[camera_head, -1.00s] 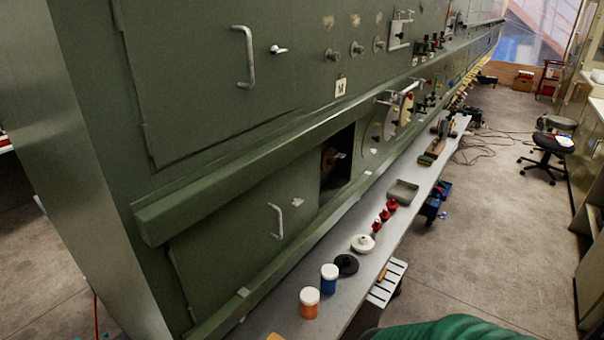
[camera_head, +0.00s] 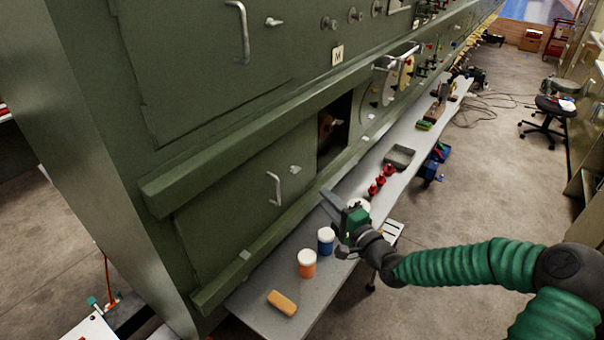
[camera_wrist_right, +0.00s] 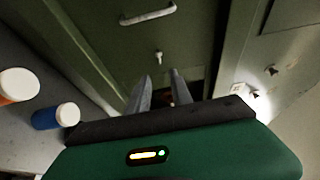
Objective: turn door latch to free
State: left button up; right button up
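The lower green door (camera_head: 235,205) on the fuselage side has a pale bar handle (camera_head: 275,190). A small pale latch (camera_head: 295,169) sits to the right of and above that handle. The latch also shows in the right wrist view (camera_wrist_right: 158,57), just beyond and between my fingertips, with the handle (camera_wrist_right: 148,15) farther off. My right gripper (camera_head: 329,204) is over the bench, to the right of the door. In the right wrist view its two fingers (camera_wrist_right: 161,74) are apart, with nothing held; it does not touch the latch. My left gripper is not visible.
A bench (camera_head: 345,230) runs along the fuselage. On it are an orange jar (camera_head: 307,266), a blue jar (camera_head: 326,243), an orange block (camera_head: 282,303), red pieces (camera_head: 380,183) and a grey tray (camera_head: 400,156). An upper door (camera_head: 200,70) has its own latch (camera_head: 273,21).

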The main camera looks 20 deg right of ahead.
aim_at(293, 168)
jog(key=p+x, duration=0.1)
jog(key=x, duration=0.3)
jog(key=p+x, duration=0.1)
jog(key=x, duration=0.4)
jog(key=p+x, duration=0.1)
jog(key=x, duration=0.3)
jog(key=shift+w+f, duration=0.25)
jog(key=shift+w, duration=0.15)
jog(key=shift+a, duration=0.1)
jog(key=shift+c, duration=0.5)
jog(key=shift+s+a, duration=0.1)
grip_shut()
